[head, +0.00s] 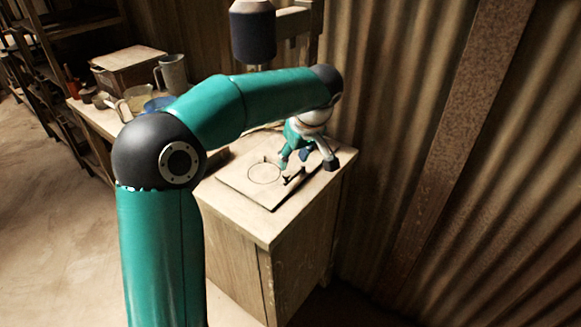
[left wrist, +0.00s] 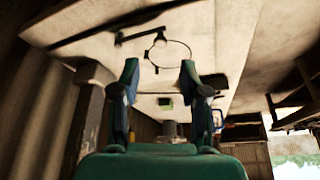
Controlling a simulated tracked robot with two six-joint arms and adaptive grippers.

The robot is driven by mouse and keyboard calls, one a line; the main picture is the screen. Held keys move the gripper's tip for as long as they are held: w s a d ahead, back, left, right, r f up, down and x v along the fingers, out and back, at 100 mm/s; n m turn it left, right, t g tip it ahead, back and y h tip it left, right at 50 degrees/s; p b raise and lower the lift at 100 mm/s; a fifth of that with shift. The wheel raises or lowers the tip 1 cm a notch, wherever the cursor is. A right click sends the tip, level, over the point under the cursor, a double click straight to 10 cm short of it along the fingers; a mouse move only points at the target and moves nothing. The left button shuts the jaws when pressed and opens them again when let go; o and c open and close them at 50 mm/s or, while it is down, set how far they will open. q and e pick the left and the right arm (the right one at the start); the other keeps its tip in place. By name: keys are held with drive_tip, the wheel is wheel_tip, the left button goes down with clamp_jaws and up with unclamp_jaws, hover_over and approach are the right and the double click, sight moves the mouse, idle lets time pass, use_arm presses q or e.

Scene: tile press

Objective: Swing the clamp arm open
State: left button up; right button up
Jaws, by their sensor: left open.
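The clamp arm (left wrist: 140,36) is a short dark bar with a round knob at its inner end, lying flat at the ring's edge in the left wrist view. In the head view, a small dark part of the clamp arm (head: 291,179) shows below my gripper. The pale base plate (head: 238,180) bears a thin dark ring (head: 264,173) and sits on a wooden cabinet. My left gripper (head: 306,160) is above the plate's right part, fingers spread and empty. In the left wrist view its fingertips (left wrist: 160,72) frame the ring's near side, apart from the arm. My right gripper is not seen.
The cabinet top (head: 265,233) is otherwise clear. A dark cylinder (head: 253,35) is above and behind my arm. A corrugated wall (head: 400,120) stands close at right. A bench at back left carries a box (head: 130,68), a jug (head: 172,73) and bowls.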

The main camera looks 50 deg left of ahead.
use_arm(q)
drive_tip(key=shift+v, duration=2.55)
